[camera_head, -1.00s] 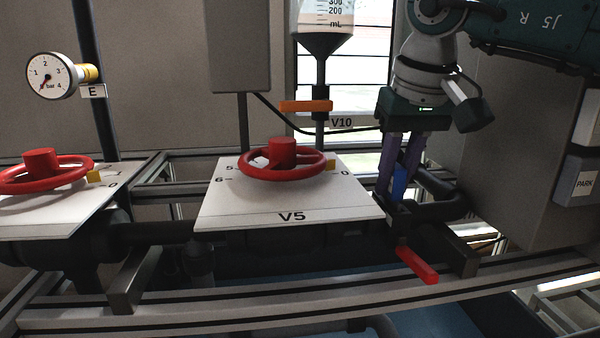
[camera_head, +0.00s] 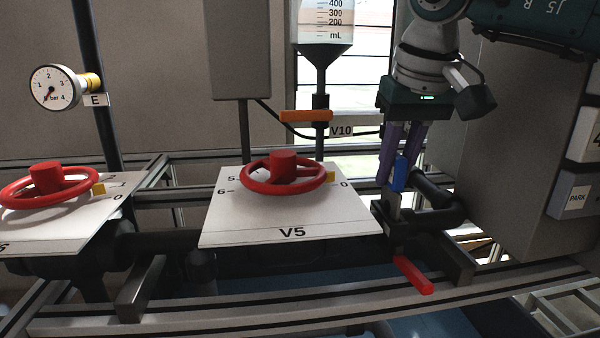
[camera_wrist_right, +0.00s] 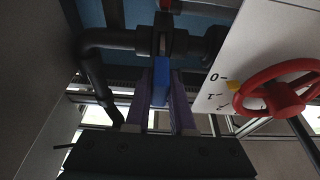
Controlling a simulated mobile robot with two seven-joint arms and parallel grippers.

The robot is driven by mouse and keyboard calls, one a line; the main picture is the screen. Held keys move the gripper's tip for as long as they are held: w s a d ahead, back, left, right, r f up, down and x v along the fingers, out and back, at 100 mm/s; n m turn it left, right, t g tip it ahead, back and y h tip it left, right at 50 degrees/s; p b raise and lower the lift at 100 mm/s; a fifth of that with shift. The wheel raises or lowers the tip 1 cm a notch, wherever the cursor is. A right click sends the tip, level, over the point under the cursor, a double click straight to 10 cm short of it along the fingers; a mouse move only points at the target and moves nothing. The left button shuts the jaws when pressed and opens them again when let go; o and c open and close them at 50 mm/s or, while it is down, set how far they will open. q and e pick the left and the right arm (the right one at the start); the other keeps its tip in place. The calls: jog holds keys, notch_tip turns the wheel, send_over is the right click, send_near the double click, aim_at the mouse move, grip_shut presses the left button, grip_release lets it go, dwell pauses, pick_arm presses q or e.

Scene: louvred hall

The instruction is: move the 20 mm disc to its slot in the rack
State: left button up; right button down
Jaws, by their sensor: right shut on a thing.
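No 20 mm disc and no rack can be made out in these views. My right gripper (camera_head: 394,182) points down beside the right edge of the V5 panel, with purple fingers. It is shut on a small blue piece (camera_head: 400,173). In the right wrist view the blue piece (camera_wrist_right: 160,82) sits between the fingers (camera_wrist_right: 160,100), its far end in line with a black pipe fitting (camera_wrist_right: 160,42). I cannot tell whether it touches the fitting. My left gripper is not in view.
A white V5 panel (camera_head: 350,225) with a red handwheel (camera_head: 283,172) stands left of the right gripper. A red lever (camera_head: 413,275) is below it. A grey cabinet (camera_head: 505,150) stands to the right. An orange handle (camera_head: 306,116) marks V10. A rail frame (camera_head: 250,308) crosses in front.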

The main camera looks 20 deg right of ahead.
notch_tip(320, 180, up, 8)
jog(key=p, duration=0.5)
jog(key=shift+f, duration=0.3)
